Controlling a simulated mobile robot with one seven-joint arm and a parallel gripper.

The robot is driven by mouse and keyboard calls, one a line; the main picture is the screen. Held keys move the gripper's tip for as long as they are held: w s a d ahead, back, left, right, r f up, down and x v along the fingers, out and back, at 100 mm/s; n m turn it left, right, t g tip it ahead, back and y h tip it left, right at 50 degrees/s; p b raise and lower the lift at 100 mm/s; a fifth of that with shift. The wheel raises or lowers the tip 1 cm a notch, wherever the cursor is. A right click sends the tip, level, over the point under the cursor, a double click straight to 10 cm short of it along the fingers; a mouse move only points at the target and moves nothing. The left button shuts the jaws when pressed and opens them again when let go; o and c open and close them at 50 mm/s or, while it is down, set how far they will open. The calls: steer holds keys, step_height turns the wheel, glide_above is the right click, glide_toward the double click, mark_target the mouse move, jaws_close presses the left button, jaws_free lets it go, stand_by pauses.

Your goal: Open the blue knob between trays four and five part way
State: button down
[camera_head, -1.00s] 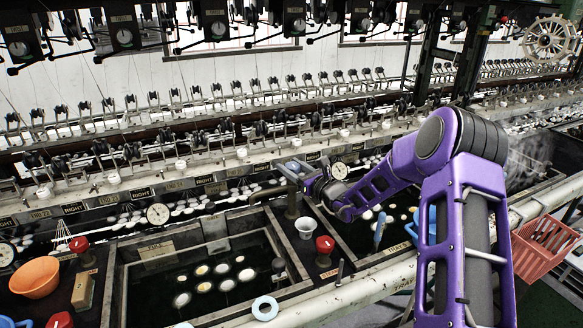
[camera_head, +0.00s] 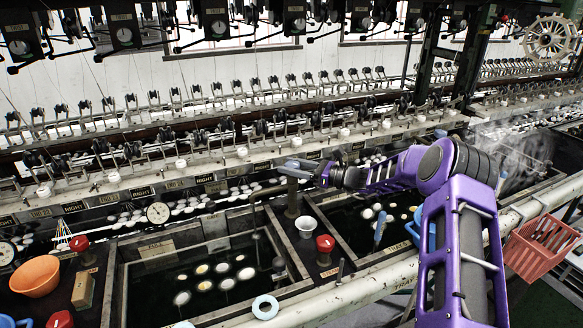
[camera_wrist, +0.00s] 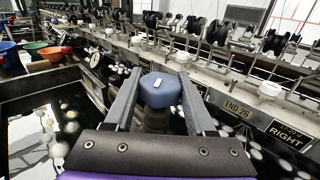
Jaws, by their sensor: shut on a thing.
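In the wrist view the blue knob (camera_wrist: 158,90), with a small white mark on top, sits between the two grey fingers of my gripper (camera_wrist: 158,77). The fingers are shut on its sides. A dark stem shows below the knob. In the head view my gripper (camera_head: 297,168) is at the top of an upright post (camera_head: 292,198) between two dark water trays. The fingers largely hide the knob there. My forearm reaches in from the right, nearly level.
A white cup (camera_head: 306,227) and a red knob (camera_head: 325,243) stand near the post. An orange bowl (camera_head: 35,276) is at left and a red basket (camera_head: 541,246) at right. The reeling machine's rail runs close behind my gripper.

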steer(key=shift+n+g+y+b, duration=0.45)
steer(key=shift+n+g, duration=0.45)
steer(key=shift+g, duration=0.4)
steer(key=shift+c, duration=1.2)
jaws_free()
steer(key=shift+d, duration=0.1)
steer(key=v, duration=1.7)
steer(key=shift+w+d, duration=0.15)
steer(key=shift+d, duration=0.05)
